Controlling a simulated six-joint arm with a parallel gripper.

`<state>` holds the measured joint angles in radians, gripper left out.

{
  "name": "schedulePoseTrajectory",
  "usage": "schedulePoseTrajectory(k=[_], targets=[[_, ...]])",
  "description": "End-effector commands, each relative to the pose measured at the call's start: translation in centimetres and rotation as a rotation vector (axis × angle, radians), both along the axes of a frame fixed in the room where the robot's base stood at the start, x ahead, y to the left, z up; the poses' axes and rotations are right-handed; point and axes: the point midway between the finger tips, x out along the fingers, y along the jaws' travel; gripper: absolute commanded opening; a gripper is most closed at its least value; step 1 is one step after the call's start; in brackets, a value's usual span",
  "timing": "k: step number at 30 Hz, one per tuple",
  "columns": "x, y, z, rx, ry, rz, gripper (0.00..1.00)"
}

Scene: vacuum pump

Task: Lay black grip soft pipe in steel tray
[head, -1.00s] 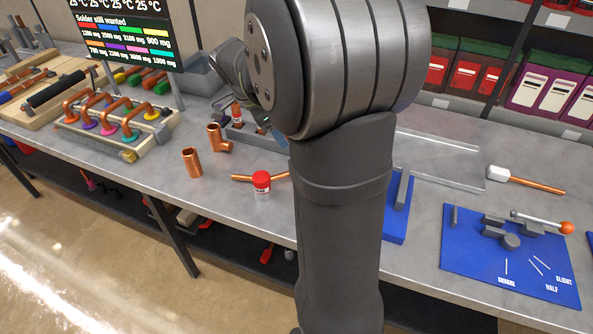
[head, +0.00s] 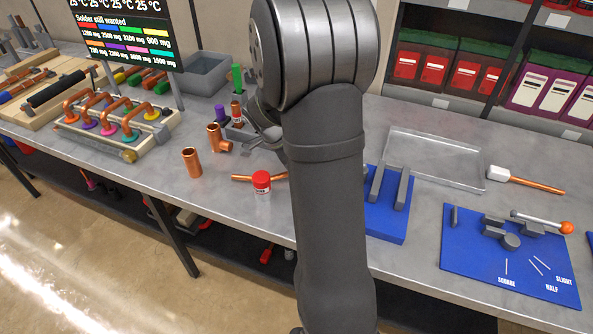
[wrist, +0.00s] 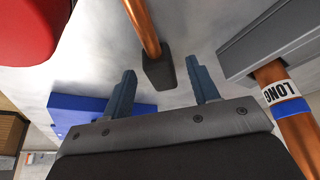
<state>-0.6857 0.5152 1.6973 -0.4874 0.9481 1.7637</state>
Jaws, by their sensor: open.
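A copper pipe (wrist: 142,25) with a black grip (wrist: 158,72) on its end shows in the wrist view. In the head view its copper part (head: 242,178) lies on the bench behind a red-lidded jar; the grip end is hidden by my arm. My gripper (wrist: 163,78) is open, and the black grip appears between its fingertips, with gaps on both sides. I cannot tell how far above the bench the fingers are. The shallow steel tray (head: 478,186) is on the bench to the right of my arm, and its bare floor looks empty.
The red-lidded jar (head: 262,183) stands close to the pipe. Copper fittings (head: 192,162) stand left of it. A blue fixture (head: 390,226) is between my arm and the tray. A white-ended copper pipe (head: 530,184) lies right of the tray. A pipe tagged LONG (wrist: 297,125) is near the right finger.

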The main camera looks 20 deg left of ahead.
Motion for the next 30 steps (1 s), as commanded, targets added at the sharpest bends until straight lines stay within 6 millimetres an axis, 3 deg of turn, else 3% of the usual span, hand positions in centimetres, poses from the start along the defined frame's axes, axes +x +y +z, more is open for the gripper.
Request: schedulePoseTrajectory(k=[6,15,23,30], targets=[[0.0,0.0,-0.1,0.001,-0.001,0.000,0.55],[0.0,0.0,0.0,0.000,0.000,0.001,0.00],[0.1,0.0,0.3,0.001,-0.002,0.001,0.00],[0.1,0.1,4.4,0.004,-0.006,0.001,0.00]])
